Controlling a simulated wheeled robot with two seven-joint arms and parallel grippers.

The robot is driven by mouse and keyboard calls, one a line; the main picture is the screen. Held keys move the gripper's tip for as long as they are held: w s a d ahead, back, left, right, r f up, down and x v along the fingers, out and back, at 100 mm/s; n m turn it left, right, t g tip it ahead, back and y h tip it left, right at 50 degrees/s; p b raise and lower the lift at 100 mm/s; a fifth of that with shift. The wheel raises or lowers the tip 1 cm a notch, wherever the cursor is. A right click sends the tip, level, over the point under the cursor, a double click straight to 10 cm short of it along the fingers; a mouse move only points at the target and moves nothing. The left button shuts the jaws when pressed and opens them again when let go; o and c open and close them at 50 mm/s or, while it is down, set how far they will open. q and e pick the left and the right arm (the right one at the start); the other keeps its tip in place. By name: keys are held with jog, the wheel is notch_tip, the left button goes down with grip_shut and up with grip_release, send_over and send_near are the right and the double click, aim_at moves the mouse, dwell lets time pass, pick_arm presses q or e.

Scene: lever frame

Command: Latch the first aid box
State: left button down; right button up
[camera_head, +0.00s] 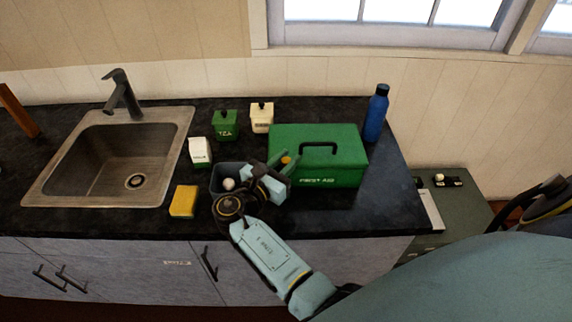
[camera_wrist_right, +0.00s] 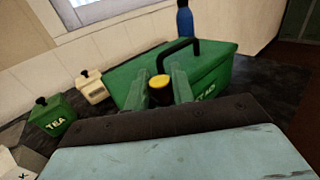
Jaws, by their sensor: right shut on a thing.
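The green first aid box (camera_head: 335,172) stands on the dark counter with its lid down and a black handle on top. It also shows in the right wrist view (camera_wrist_right: 212,72). A round yellow piece (camera_head: 286,160) is at the box's left front and shows between my right fingers in the right wrist view (camera_wrist_right: 159,82). My right gripper (camera_head: 284,167) is at that spot, shut on the yellow piece, which I take to be the latch. The fingers hide part of the box front. My left gripper is not in view.
A dark container (camera_head: 226,178) with a white round thing in it is beside my right wrist. A yellow sponge (camera_head: 184,201), a white carton (camera_head: 199,152), a green tea tin (camera_head: 225,125) and a cream tin (camera_head: 262,117) stand left. A blue bottle (camera_head: 376,113) stands behind right. The sink (camera_head: 60,185) is far left.

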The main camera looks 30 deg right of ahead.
jog(key=shift+m+g+h+b, duration=0.35)
jog(key=shift+m+g, duration=0.25)
jog(key=shift+g, duration=0.3)
jog(key=shift+m+g, duration=0.3)
jog(key=o, duration=0.9)
jog(key=shift+o, duration=0.2)
jog(key=shift+a, duration=0.1)
jog(key=b+v, duration=0.1)
jog(key=v, duration=0.6)
jog(key=shift+a, duration=0.15)
